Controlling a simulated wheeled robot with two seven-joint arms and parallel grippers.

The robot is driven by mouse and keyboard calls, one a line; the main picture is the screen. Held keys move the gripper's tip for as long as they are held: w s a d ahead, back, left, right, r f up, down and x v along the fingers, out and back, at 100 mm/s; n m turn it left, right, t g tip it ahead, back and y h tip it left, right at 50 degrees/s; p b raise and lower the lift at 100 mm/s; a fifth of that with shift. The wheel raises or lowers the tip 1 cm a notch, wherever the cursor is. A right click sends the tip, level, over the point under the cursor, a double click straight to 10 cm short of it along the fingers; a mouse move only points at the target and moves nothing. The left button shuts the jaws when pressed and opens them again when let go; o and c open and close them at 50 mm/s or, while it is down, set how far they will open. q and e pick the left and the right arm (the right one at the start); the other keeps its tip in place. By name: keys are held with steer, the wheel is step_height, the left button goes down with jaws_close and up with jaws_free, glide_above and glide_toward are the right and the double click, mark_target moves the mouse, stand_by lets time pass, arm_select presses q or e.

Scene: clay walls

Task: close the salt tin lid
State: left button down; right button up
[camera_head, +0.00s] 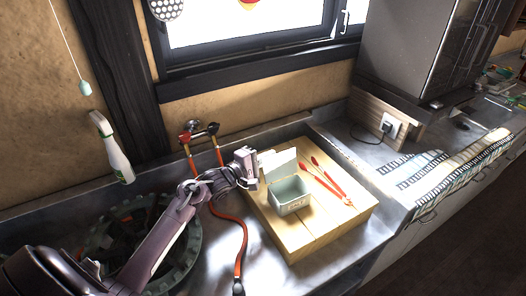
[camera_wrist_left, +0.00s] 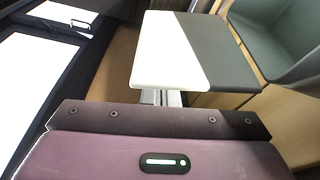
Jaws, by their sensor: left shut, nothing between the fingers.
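The salt tin (camera_head: 291,197) is a pale grey-green box standing on a wooden board. Its lid (camera_head: 279,165) is open, raised at the tin's back left side. In the left wrist view the lid (camera_wrist_left: 172,52) is large, part bright white and part grey, and the tin's open inside (camera_wrist_left: 285,38) shows at the upper right. My left gripper (camera_head: 262,160) is shut and empty, just left of the raised lid. Its fingertips (camera_wrist_left: 160,97) show close to the lid's edge in the wrist view; whether they touch it I cannot tell. My right gripper is not in view.
The wooden board (camera_head: 315,235) also carries red tongs (camera_head: 328,182) right of the tin. A red hose (camera_head: 243,235) hangs left of the board. A spray bottle (camera_head: 114,150) is at the left wall. The board's front is clear.

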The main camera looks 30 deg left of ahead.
arm_select(q)
steer(key=shift+d+f, duration=0.1)
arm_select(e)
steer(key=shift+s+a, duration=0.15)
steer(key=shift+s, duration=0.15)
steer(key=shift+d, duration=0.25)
